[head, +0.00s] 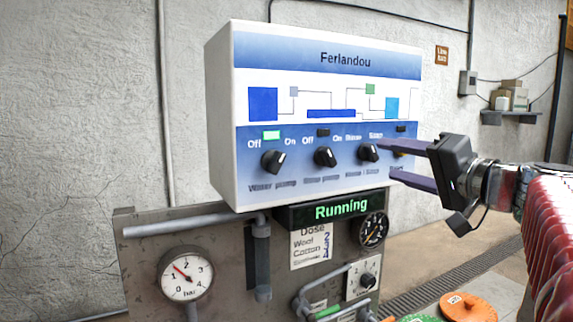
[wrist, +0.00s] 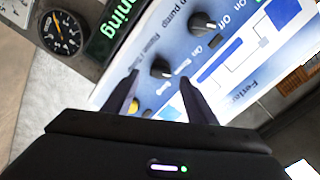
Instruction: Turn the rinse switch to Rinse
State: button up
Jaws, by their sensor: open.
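The control box (head: 300,190) has a row of black knobs below a printed flow diagram. The rinse switch (head: 368,152) is the rightmost knob; its small labels are blurred, and its pointer seems to lean up and right. It also shows in the wrist view (wrist: 161,67). My gripper (head: 387,160) is open, with its fingertips just to the right of the switch in the head view. In the wrist view, my gripper (wrist: 159,78) has one dark fingertip on each side of the knob. I cannot tell whether they touch it.
The water pump knob (head: 273,161) points toward On under a lit green lamp. Another pump knob (head: 325,157) sits between it and the switch. A yellow button (head: 402,153) is partly hidden behind my fingers. A display (head: 335,211) reads Running. Gauges and pipes lie below.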

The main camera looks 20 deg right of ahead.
jog(key=s+d, duration=0.1)
jog(key=s, duration=0.7)
jog(key=shift+s+f, duration=0.1)
jog(key=shift+s, duration=0.1)
jog(key=s+d, duration=0.1)
jog(key=s, duration=0.7)
jog(key=shift+s, duration=0.35)
jog(key=shift+d, duration=0.1)
